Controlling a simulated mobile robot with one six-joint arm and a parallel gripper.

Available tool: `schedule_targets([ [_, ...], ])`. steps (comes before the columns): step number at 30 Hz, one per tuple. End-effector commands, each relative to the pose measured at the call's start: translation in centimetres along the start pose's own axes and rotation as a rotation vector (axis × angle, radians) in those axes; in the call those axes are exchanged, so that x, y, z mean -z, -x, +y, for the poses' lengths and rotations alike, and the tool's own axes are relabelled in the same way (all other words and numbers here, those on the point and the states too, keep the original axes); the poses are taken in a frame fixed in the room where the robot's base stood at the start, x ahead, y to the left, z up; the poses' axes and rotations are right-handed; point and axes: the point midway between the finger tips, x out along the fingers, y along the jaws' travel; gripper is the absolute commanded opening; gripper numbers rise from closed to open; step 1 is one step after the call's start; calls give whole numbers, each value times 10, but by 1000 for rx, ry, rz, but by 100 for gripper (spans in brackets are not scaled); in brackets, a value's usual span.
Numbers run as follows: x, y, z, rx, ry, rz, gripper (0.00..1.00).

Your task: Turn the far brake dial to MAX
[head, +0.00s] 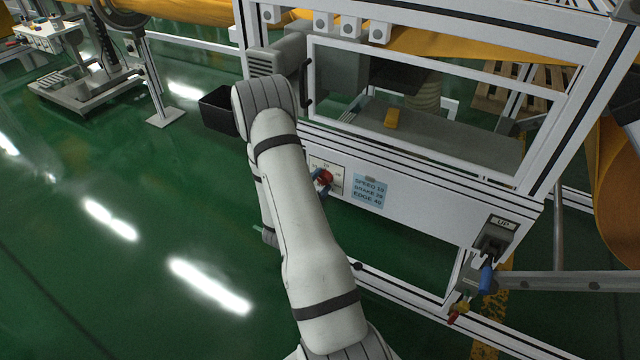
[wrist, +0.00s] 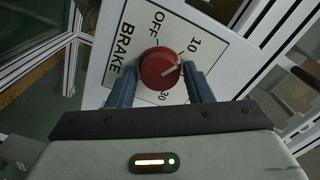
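The brake dial is a round red knob (wrist: 161,68) with a white pointer line, on a white plate (wrist: 118,72) lettered BRAKE in the wrist view. OFF, 10 and 30 are readable around it. The pointer aims between 10 and 30, toward my right finger; any mark there is hidden, and I see no MAX. My gripper (wrist: 160,84) is open, its two blue-grey fingers either side of the knob with small gaps showing. In the head view the red knob (head: 323,177) shows just right of my arm, which hides most of the gripper.
A light-blue card (head: 369,191) reading SPEED 10, BRAKE 20, EDGE 40 is right of the dial plate. The windowed machine cabinet (head: 440,190) rises above. A lever station marked UP (head: 495,235) stands at right. A black bin (head: 218,110) sits behind my arm.

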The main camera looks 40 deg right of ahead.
Motion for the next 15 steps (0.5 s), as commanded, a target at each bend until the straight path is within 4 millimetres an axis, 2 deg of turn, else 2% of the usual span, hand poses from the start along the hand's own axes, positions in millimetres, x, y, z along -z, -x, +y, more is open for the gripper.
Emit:
schedule_targets([
  [2,0,0,0,0,0,0,39],
  [10,0,0,0,-1,0,1,17],
  [15,0,0,1,-1,-6,1,16],
])
